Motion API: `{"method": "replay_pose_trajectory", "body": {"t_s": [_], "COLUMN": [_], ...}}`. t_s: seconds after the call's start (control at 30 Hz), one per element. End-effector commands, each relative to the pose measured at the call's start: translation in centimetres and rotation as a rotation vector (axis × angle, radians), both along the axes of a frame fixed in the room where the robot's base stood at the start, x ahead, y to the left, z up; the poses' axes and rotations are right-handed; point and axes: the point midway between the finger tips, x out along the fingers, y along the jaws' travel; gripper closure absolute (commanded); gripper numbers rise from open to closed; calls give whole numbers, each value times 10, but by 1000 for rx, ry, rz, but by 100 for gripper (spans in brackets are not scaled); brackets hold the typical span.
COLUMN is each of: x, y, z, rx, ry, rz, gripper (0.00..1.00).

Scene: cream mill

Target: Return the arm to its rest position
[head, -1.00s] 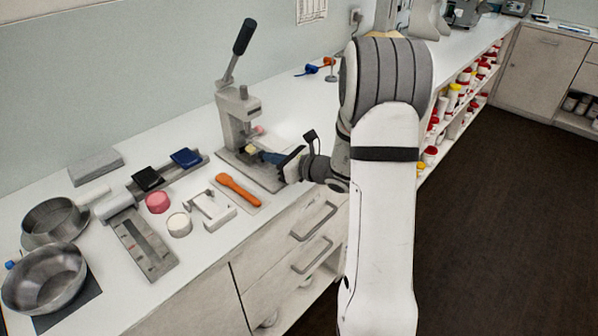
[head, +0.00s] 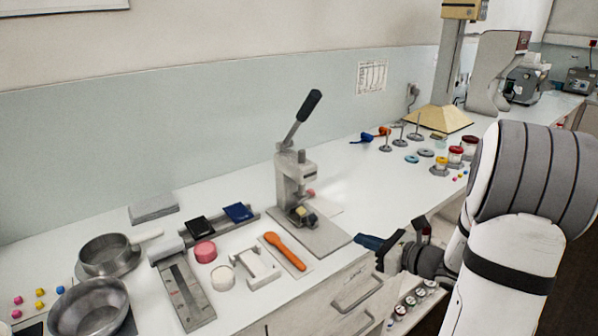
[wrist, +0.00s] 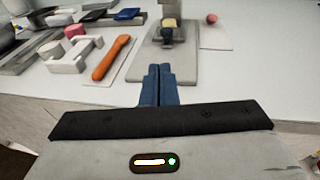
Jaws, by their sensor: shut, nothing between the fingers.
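My gripper (head: 366,241) is at the front edge of the white bench, to the right of the hand press's base. Its blue fingers are together with nothing between them; they also show shut in the wrist view (wrist: 159,84). The grey hand press (head: 297,180) stands on the bench with its black-gripped lever raised. A small yellow piece (head: 301,212) sits on the press, and it shows in the wrist view (wrist: 169,23). A pink ball (wrist: 212,18) lies to the right of the press.
An orange spoon (head: 285,251), a white bracket (head: 256,268), a pink disc (head: 205,251) and steel pans (head: 90,308) crowd the left bench. Ring stands and jars (head: 455,154) stand further right. Drawer handles (head: 358,291) stick out below the bench edge.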

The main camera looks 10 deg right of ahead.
Motion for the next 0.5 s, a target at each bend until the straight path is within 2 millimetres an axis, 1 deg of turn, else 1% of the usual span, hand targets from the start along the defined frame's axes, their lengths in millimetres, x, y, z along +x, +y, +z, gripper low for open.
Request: {"method": "replay_pose_trajectory", "body": {"t_s": [0.07, 0.17, 0.2, 0.27, 0.3, 0.37, 0.4, 0.5], "x": [-6, -27, -40, -62, -78, -102, -117, -152], "y": [19, 60, 78, 104, 118, 133, 140, 146], "z": [6, 13, 16, 18, 18, 18, 18, 18], "rx": [-58, -204, -283, -417, -511, -653, -747, -991], "ry": [-6, -23, -36, -64, -86, -126, -156, -244], "rz": [74, 252, 346, 499, 600, 750, 849, 1086], "gripper": [100, 100, 100, 100, 100, 100, 100, 100]}}
